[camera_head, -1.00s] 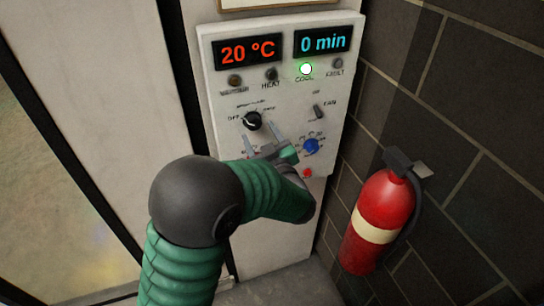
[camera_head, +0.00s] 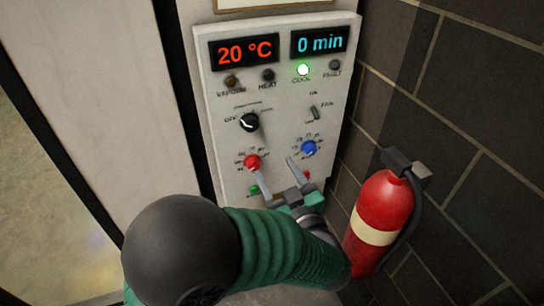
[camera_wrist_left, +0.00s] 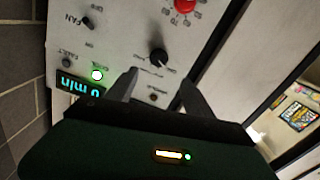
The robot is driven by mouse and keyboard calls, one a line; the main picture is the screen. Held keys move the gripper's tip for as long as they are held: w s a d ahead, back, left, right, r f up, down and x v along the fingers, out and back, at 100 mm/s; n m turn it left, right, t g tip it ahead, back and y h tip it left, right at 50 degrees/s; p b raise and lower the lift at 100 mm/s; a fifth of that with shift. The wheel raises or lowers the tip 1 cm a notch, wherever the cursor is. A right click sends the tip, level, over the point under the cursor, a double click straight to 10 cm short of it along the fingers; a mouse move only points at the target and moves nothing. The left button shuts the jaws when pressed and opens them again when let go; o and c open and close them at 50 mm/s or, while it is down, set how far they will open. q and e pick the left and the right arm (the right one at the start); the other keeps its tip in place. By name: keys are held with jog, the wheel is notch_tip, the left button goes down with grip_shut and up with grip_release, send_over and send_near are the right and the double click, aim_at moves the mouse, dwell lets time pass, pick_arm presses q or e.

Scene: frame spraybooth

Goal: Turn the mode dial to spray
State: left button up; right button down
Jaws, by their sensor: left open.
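The black mode dial (camera_head: 249,122) sits on the pale control panel (camera_head: 225,92), beside an OFF label on its left. Its white mark appears to point left, towards OFF. It also shows in the left wrist view (camera_wrist_left: 158,57), beyond the gap between the fingers. My left gripper (camera_head: 274,172) is open and empty. In the head view it is below and right of the dial, apart from it. Its two fingers also show in the left wrist view (camera_wrist_left: 160,92). My right gripper is not in view.
A red knob (camera_head: 252,162) and a blue knob (camera_head: 309,148) sit below the dial, near my fingers. A fan switch (camera_head: 314,112) is at right. The COOL lamp (camera_head: 303,70) glows green. A fire extinguisher (camera_head: 380,215) hangs on the dark block wall at right.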

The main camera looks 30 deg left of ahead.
pick_arm(q)
jog(key=r+m+p, duration=0.2)
jog(key=p, duration=0.4)
send_near(252, 128)
jog(key=x, duration=0.9)
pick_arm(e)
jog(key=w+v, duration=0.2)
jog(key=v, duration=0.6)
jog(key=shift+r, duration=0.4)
pick_arm(q)
jog(key=shift+d, duration=0.1)
jog(key=c, duration=0.4)
jog(key=shift+s, duration=0.1)
grip_shut()
